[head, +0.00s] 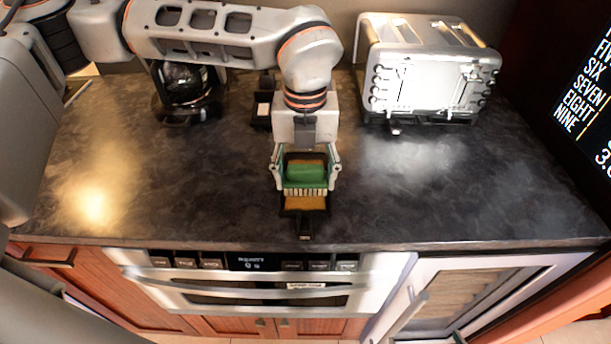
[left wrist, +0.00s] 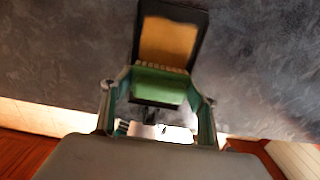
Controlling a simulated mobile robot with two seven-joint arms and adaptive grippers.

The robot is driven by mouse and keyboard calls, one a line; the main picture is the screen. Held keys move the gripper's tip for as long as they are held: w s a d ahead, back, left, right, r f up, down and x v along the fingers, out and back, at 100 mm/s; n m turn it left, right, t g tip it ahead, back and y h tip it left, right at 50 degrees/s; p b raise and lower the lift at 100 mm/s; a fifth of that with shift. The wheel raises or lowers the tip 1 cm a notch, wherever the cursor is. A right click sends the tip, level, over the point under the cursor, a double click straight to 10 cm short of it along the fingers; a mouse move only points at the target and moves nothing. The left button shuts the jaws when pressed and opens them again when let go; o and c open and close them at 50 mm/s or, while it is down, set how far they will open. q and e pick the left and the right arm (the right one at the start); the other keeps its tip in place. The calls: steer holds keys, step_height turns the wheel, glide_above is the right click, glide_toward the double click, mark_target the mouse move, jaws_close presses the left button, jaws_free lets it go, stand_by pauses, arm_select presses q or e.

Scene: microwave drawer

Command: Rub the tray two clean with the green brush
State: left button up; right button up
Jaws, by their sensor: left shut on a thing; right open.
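My left gripper (head: 306,168) comes down from the arm at the top and is shut on the green brush (head: 306,176). The brush body sits between its two fingers, pale bristles facing down. A small dark tray with an orange-brown surface (head: 305,203) lies on the counter right under the brush, near the front edge. In the left wrist view the brush (left wrist: 160,84) overlaps the near end of the tray (left wrist: 168,42); the bristles appear at or just over its surface, and contact is hard to tell. My right gripper is not in view.
A silver toaster (head: 428,75) stands at the back right. A dark coffee maker (head: 187,88) is at the back left, and a small dark object (head: 263,103) stands behind my arm. The dark counter (head: 450,205) is clear on both sides. A microwave drawer (head: 262,282) is below the front edge.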

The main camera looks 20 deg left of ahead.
arm_select(q)
steer(key=shift+w+a+f, duration=0.1)
steer(key=shift+w+a, duration=0.2)
steer(key=shift+w, duration=0.5)
steer(key=shift+w+a, duration=0.15)
steer(key=shift+w, duration=0.5)
steer(key=shift+w+a, duration=0.2)
steer(key=shift+w, duration=0.5)
steer(key=shift+w+a, duration=0.2)
steer(key=shift+w, duration=0.5)
steer(key=shift+s+d, duration=0.2)
steer(key=shift+s, duration=0.55)
steer(key=shift+s+d, duration=0.2)
steer(key=shift+s, duration=0.5)
steer(key=shift+s, duration=0.1)
steer(key=shift+s+d, duration=0.2)
steer(key=shift+s, duration=0.45)
steer(key=shift+s+d, duration=0.2)
steer(key=shift+s, duration=0.45)
